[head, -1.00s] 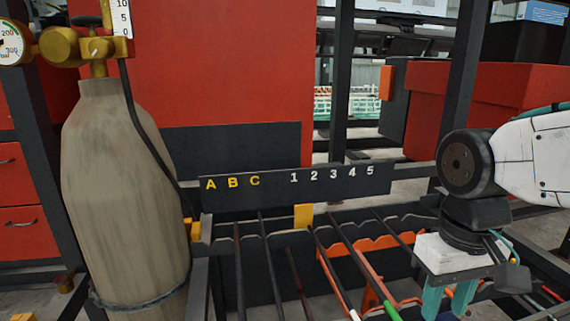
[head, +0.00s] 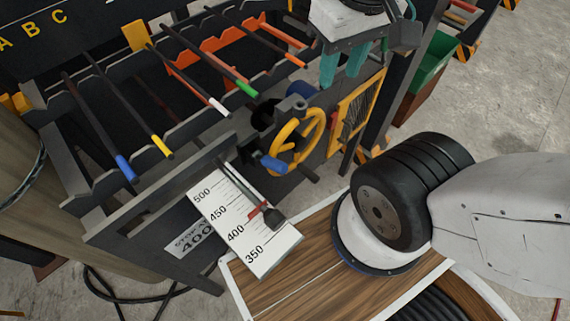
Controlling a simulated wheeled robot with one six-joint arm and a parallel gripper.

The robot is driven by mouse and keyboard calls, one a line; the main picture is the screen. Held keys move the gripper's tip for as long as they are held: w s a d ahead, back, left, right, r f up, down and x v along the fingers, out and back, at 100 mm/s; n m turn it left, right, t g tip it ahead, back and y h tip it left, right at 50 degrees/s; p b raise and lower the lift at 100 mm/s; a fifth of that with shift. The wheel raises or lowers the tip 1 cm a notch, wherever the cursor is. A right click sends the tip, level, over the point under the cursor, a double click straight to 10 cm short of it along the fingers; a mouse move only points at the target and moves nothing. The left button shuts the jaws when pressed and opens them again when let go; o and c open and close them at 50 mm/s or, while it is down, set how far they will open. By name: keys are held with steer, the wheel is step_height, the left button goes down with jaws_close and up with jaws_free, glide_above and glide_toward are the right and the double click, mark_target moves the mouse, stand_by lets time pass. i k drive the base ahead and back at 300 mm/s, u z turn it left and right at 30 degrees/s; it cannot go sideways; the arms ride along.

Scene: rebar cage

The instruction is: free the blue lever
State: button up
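A short blue grip (head: 270,163) shows beside the yellow handwheel (head: 297,142) on the rack's front; I cannot tell whether it is the blue lever. A rod with a blue tip (head: 125,168) lies at the left of the slotted rack (head: 190,130), in line with rods tipped yellow, white, green and orange. My gripper (head: 343,76) has teal fingers that point down. They stand apart with nothing seen between them, to the right of the rods and above the handwheel. The gripper is clear of both blue parts.
A white scale board (head: 243,222) marked 350 to 500, with a dark-ended rod and red pointer over it, stands out below the handwheel. A yellow-framed mesh panel (head: 355,112) is right of the handwheel. A green bin (head: 432,72) stands further right. Open floor (head: 515,85) lies beyond.

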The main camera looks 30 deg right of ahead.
mark_target(277, 166)
steer(key=z, duration=0.25)
steer(key=k, duration=2.6)
steer(key=u, duration=0.45)
steer(key=i, duration=1.35)
steer(key=z, duration=0.3)
